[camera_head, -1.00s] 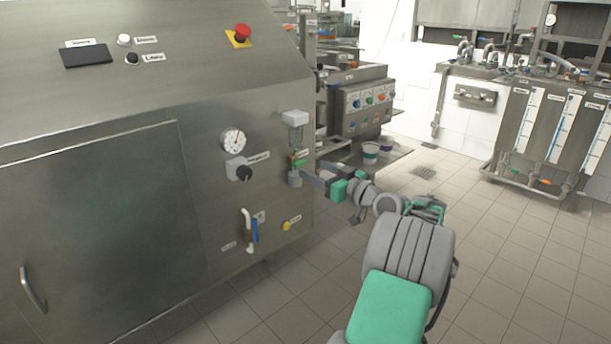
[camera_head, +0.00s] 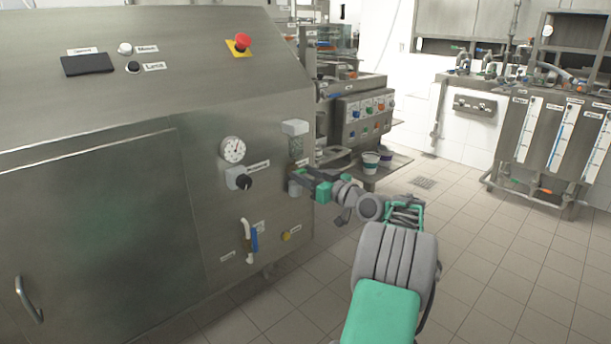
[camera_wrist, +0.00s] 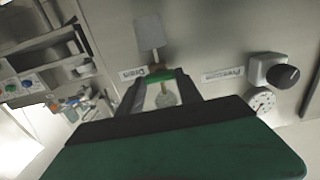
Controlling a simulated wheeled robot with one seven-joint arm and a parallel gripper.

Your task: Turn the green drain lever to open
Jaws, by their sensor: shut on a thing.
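The green drain lever (camera_wrist: 160,73) sits on a fitting on the steel machine front, beside a label reading "Drain" (camera_wrist: 132,73) in the wrist view. My gripper (camera_wrist: 160,88) reaches around it, one finger on each side, and is shut on it. The fingers hide most or all of the lever there. I cannot tell the lever's exact angle.
A pressure gauge (camera_head: 232,150) and a black knob (camera_head: 244,182) are left of the fitting. A blue-handled valve (camera_head: 254,239) and a yellow button (camera_head: 285,236) are below. Cups (camera_head: 371,161) stand on a shelf behind my arm.

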